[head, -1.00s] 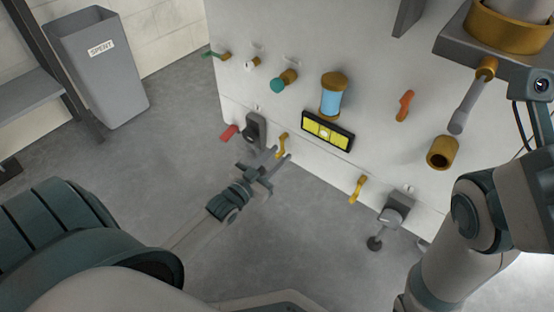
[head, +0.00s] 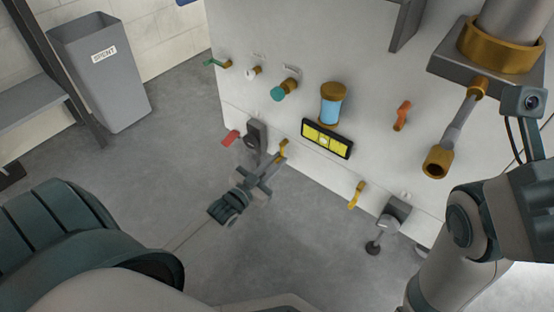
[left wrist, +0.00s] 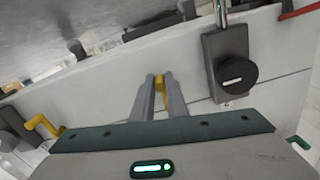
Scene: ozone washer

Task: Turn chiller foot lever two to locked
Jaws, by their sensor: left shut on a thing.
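A yellow foot lever (head: 283,148) sticks out low on the pale machine front, right of a dark round knob on a plate (head: 255,138). My left gripper (head: 276,163) is at this lever. In the left wrist view, its two fingers (left wrist: 160,88) are closed on the yellow lever (left wrist: 160,83), with only a little yellow showing between them. The knob and its plate (left wrist: 236,75) stand to the right there. A second yellow lever (head: 356,194) sits farther right on the machine, free of the gripper; a yellow lever also shows at the wrist view's left (left wrist: 42,125).
A red handle (head: 231,137) is left of the knob plate. A yellow display panel (head: 327,138) and blue cylinder (head: 332,103) are above. A grey block with a foot (head: 390,222) is at lower right. A grey SPENT bin (head: 100,75) stands far left. The floor before the machine is clear.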

